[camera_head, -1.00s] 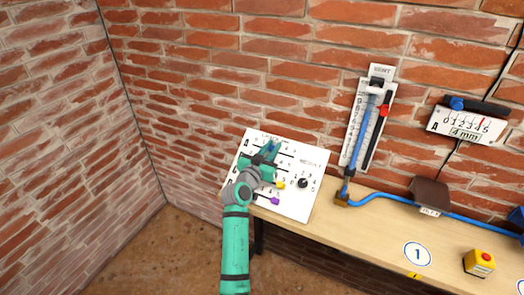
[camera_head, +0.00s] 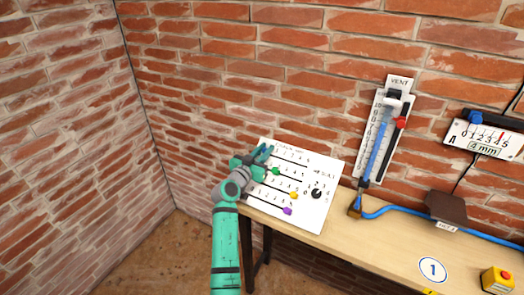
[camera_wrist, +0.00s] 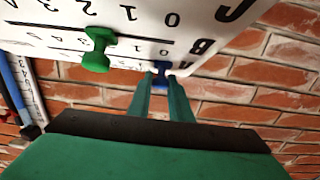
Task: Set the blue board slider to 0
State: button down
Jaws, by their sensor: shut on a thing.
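The white slider board (camera_head: 322,165) stands on the left end of the bench against the wall. My gripper (camera_head: 264,152) is at its upper left edge, where it hides the blue slider in the head view. In the wrist view my gripper (camera_wrist: 162,82) has its two fingers on either side of the blue slider (camera_wrist: 162,68), shut on it. The blue slider sits at the end of its slot, near the row letter and the 0 end of the scale. The green slider (camera_wrist: 97,50) is on a neighbouring slot, apart from the fingers; it also shows in the head view (camera_head: 275,171).
Yellow (camera_head: 293,195) and purple (camera_head: 287,211) sliders and a black knob (camera_head: 316,193) are on the same board. A vent gauge (camera_head: 386,135) with a blue hose (camera_head: 395,210) stands to the right. A yellow box with a red button (camera_head: 498,279) sits on the bench (camera_head: 380,250).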

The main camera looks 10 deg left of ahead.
jog(key=c, duration=1.6)
grip_release()
jog(key=shift+w+a+r, duration=0.1)
jog(key=shift+w+a, duration=0.05)
jog(key=shift+a, duration=0.2)
jog(key=shift+d, duration=0.15)
jog(key=v, duration=1.1)
jog(key=shift+d, duration=0.1)
